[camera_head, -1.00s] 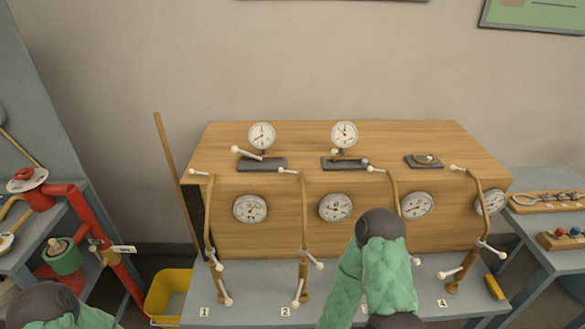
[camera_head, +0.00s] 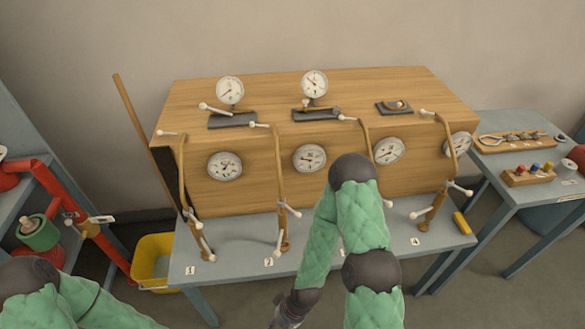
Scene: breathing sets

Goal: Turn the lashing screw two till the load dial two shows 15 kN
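Lashing screw two (camera_head: 281,234) is the upright brown rod with white-tipped handles above the label 2 on the grey bench. Its strap runs up to the top edge of the wooden crate. Load dial two (camera_head: 309,158) is the round white gauge on the crate's front, right of that strap; its reading is too small to tell. My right arm bends down in front of the bench, and the dark end at my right gripper (camera_head: 283,316) is partly cut off by the bottom edge, apart from the screw. My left gripper is out of view; only its green-sleeved arm shows.
Similar screws stand at label 1 (camera_head: 191,271) and label 4 (camera_head: 416,241); my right arm covers the third. A yellow bin (camera_head: 153,262) and red pipes (camera_head: 52,190) are at left. A side table (camera_head: 520,190) with small parts is at right.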

